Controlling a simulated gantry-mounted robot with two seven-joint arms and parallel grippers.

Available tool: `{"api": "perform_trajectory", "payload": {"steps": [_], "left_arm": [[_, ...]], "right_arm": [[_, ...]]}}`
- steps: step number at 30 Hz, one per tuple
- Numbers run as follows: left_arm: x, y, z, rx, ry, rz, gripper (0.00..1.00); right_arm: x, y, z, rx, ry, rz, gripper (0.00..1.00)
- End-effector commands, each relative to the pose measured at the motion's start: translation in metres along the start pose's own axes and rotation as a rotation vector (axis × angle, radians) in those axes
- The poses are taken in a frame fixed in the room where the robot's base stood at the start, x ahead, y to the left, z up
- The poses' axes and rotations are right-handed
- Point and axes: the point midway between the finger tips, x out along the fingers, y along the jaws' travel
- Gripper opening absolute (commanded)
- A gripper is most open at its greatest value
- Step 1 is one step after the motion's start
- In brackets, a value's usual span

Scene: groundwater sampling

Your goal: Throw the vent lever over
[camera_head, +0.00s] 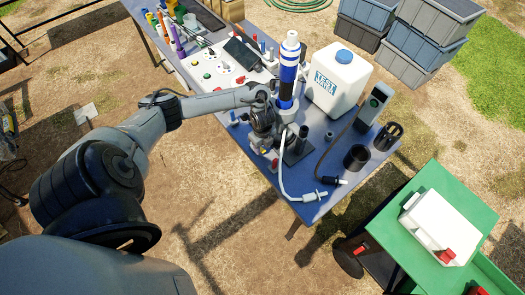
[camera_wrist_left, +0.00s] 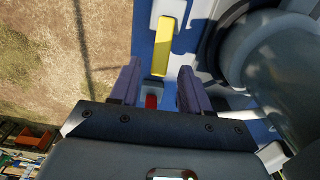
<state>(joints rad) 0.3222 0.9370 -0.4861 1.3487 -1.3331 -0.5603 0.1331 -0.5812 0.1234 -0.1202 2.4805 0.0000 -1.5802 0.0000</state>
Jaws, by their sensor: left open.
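My left gripper (camera_head: 263,143) is at the front edge of the blue table, beside the tall blue-and-white cylinder (camera_head: 289,72). In the left wrist view, the two fingers of the gripper (camera_wrist_left: 158,76) are apart, with nothing clamped between them. A yellow bar-shaped part (camera_wrist_left: 162,47) on a white mount lies just beyond the fingertips, roughly in line with the gap. A small red part (camera_wrist_left: 151,102) shows lower down between the fingers. I cannot tell for certain which of these is the vent lever. My right gripper is not in view.
A white jug (camera_head: 338,82) marked TEST stands right of the cylinder. A white hose (camera_head: 284,178) hangs near the table front. Black cups (camera_head: 356,157) stand at the right corner. A green cart (camera_head: 412,180) with a white container is at right. A large grey cylinder (camera_wrist_left: 290,60) crowds the gripper's right side.

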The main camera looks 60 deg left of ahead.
Motion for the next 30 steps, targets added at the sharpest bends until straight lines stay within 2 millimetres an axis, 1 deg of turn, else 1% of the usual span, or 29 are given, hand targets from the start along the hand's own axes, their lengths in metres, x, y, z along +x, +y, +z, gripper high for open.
{"api": "perform_trajectory", "payload": {"steps": [1,3,9,13,20,21,30], "left_arm": [[0.009,0.001,-0.001,0.0,0.001,0.003,0.47],[0.018,0.001,0.0,-0.001,0.0,0.002,0.47],[0.035,0.001,0.0,0.0,0.0,0.001,0.47],[0.038,0.0,0.0,0.0,-0.001,0.0,0.47],[0.038,0.0,0.0,0.001,-0.001,0.0,0.47],[0.038,0.0,0.0,0.001,-0.001,0.0,0.45],[0.038,0.0,0.0,0.001,0.0,0.0,0.0]], "right_arm": [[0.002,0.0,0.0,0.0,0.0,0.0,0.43],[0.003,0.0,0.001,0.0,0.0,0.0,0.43],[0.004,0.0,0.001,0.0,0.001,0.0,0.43],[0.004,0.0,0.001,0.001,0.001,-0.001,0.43],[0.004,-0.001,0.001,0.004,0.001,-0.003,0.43],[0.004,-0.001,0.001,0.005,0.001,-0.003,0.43],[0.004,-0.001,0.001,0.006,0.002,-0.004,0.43]]}}
